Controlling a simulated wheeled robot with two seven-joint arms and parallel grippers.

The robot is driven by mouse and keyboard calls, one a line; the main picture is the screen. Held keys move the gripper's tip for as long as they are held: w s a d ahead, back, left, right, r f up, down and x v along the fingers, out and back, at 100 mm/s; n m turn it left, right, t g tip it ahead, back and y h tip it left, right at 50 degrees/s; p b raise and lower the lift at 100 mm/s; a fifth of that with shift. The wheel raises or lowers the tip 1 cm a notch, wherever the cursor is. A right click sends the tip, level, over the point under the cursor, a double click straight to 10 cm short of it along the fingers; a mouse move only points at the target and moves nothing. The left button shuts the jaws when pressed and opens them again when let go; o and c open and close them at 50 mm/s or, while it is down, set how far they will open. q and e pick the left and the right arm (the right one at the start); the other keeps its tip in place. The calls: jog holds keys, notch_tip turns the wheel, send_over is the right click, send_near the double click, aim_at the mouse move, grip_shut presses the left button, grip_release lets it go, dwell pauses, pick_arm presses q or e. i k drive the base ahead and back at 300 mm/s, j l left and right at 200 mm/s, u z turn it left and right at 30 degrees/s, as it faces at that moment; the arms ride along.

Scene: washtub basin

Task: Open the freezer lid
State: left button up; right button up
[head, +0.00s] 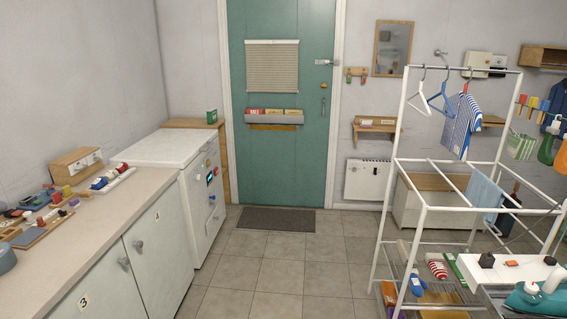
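A white chest-like appliance (205,200) stands at the left, past the end of the counter; it looks like the freezer. Its flat white lid (168,147) lies level on top and looks shut. Several coloured items and a dark handle-like part are on its front, too small to make out well. Neither of my grippers is in view.
A counter (110,215) with a wooden box (76,164) and small tools runs along the left. A white drying rack (420,215) stands at the right. A teal door (283,165) and dark mat (277,219) are ahead. The tiled floor (285,270) between is clear.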

aim_at(165, 148)
jog(key=i+u, duration=0.1)
jog(key=i, duration=0.75)
jog(key=i+l, duration=0.15)
jog(key=i, duration=0.7)
jog(key=j+u, duration=0.05)
